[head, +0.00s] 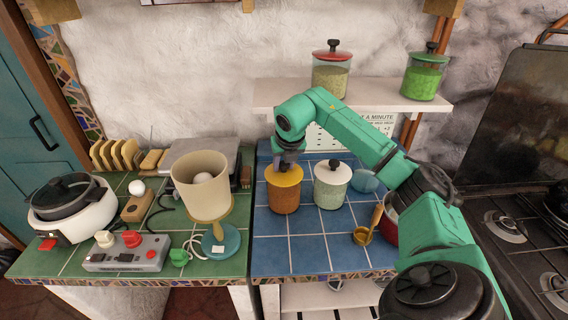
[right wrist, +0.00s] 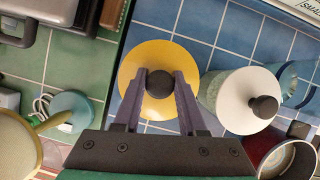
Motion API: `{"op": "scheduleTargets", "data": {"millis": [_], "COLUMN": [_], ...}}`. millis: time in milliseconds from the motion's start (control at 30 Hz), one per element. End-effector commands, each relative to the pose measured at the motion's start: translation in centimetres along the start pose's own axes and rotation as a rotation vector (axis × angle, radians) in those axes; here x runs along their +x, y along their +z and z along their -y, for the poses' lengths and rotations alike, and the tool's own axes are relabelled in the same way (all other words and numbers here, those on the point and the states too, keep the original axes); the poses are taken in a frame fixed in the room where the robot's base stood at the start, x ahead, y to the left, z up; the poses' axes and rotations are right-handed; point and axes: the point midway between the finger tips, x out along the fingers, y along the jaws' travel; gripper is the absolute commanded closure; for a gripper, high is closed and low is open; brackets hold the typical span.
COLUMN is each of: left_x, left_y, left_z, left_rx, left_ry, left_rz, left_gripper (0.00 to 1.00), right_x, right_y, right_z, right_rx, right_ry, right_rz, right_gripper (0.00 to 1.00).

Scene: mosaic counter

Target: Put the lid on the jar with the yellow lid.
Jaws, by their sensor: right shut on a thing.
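The jar with orange-brown contents (head: 284,203) stands upright on the blue tiled counter. The yellow lid (head: 291,177) lies level across its mouth, lined up with it; I see no gap between them. The lid also shows from above in the right wrist view (right wrist: 158,54), where it hides the jar. My right gripper (head: 287,163) points down over the lid, its two fingers shut on the lid's dark knob (right wrist: 159,84). My left gripper is not in view.
A jar with a white lid (head: 332,186) stands close on the right. A red pot (head: 390,224) and brass scoop (head: 362,236) are further right. A lamp (head: 203,188) stands left. Jars with red and green lids stand on the shelf (head: 275,95). Counter in front is clear.

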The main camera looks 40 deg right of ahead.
Motion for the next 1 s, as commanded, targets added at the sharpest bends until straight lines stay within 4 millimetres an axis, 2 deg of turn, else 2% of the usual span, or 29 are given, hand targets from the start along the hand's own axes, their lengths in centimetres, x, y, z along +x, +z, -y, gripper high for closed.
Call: {"op": "scheduleTargets", "data": {"millis": [867,900,967,1000], "left_x": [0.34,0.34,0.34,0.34], "left_y": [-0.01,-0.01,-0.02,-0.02], "left_z": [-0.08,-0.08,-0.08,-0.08], "left_rx": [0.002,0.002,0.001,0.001], "left_ry": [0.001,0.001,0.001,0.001], "left_rz": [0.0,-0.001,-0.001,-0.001], "left_gripper": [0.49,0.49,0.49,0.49], "right_x": [0.5,0.49,0.5,0.5], "right_y": [-0.21,-0.21,-0.21,-0.21], "right_z": [0.04,0.04,0.04,0.04], "right_rx": [0.001,0.001,0.001,0.001], "right_ry": [0.0,0.0,0.0,0.0], "right_rz": [0.0,0.001,0.0,0.0], "right_gripper": [1.0,0.44,0.25,0.25]}}
